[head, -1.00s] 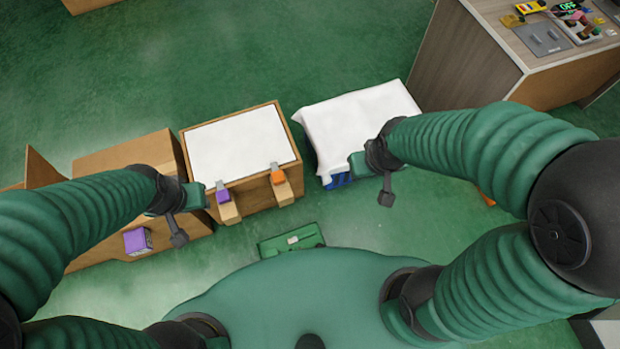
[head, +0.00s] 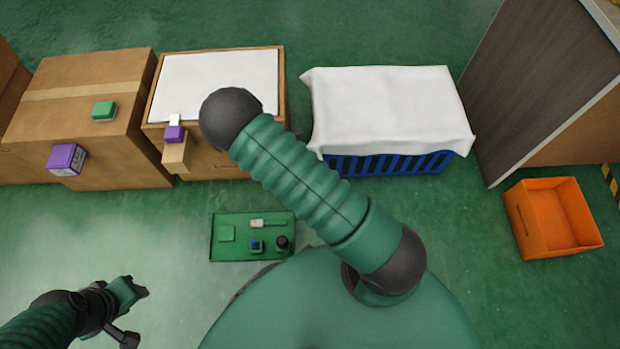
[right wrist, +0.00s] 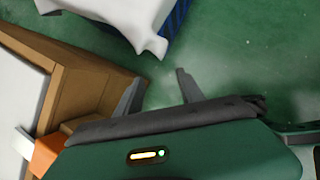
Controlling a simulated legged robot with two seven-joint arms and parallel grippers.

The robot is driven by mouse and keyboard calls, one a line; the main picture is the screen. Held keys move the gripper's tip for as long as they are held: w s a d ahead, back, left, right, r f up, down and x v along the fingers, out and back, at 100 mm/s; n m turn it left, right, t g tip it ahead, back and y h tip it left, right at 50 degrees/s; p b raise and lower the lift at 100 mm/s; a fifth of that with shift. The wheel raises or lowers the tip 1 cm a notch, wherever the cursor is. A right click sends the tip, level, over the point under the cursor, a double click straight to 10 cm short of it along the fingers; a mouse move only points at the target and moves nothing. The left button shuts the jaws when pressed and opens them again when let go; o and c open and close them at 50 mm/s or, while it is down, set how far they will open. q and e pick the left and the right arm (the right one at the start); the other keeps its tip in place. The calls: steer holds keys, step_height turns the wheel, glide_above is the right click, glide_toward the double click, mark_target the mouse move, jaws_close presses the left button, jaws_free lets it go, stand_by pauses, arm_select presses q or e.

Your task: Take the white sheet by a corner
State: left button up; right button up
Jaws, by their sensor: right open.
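The white sheet (head: 385,105) is draped over a blue slatted crate (head: 390,164), its edges hanging down over the crate's sides. In the right wrist view a hanging corner of the sheet (right wrist: 150,35) points toward my right gripper (right wrist: 161,75). The right gripper is open and empty, with its fingertips a little short of that corner and not visibly touching it. In the head view my right arm's upper part hides the right gripper. My left gripper (head: 138,290) is low at the left, away from the sheet; its jaw opening is unclear.
A wooden box with a white top (head: 222,80) stands left of the crate and close beside my right gripper. A cardboard box (head: 75,110) stands further left. A green tray (head: 225,250) lies in front; an orange bin (head: 555,215) stands at right.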

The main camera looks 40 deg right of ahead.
arm_select(q)
steer(key=s+b+x, duration=0.2)
steer(key=b+x, duration=0.7)
steer(key=x, duration=0.1)
steer(key=shift+d+f, duration=0.3)
steer(key=shift+f, duration=0.3)
arm_select(e)
steer(key=d+f+n, duration=0.1)
steer(key=d+f, duration=0.2)
steer(key=f, duration=0.4)
steer(key=d+f, duration=0.4)
steer(key=f, duration=0.3)
steer(key=shift+w+d+n, duration=0.25)
steer(key=shift+w+n, duration=0.05)
steer(key=shift+n, duration=0.1)
steer(key=shift+c, duration=0.4)
jaws_close()
arm_select(q)
steer(key=shift+r, duration=0.1)
arm_select(e)
steer(key=shift+r, duration=0.1)
